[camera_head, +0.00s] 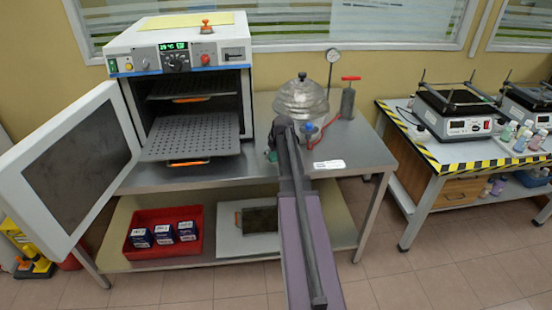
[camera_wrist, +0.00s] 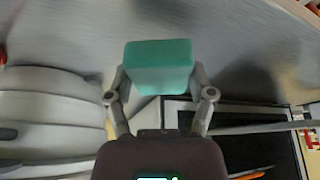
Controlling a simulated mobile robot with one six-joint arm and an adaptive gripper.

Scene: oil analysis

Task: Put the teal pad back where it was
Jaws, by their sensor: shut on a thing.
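The teal pad (camera_wrist: 158,58) is a block held between the two fingers of my gripper (camera_wrist: 160,78) in the wrist view. My gripper is shut on it, and the grey steel bench top (camera_wrist: 225,30) shows behind it. I cannot tell whether the pad touches the bench. In the head view a small teal-green bit (camera_head: 271,156) shows beside my arm, at the left foot of the glass vessel; my arm hides most of the gripper there.
A domed glass vessel (camera_head: 301,98) stands on the steel bench (camera_head: 352,150), close to my arm. An oven (camera_head: 183,50) with its door (camera_head: 75,165) open stands to the left. A red tray (camera_head: 131,248) with boxes is on the lower shelf. The bench's right front is mostly clear.

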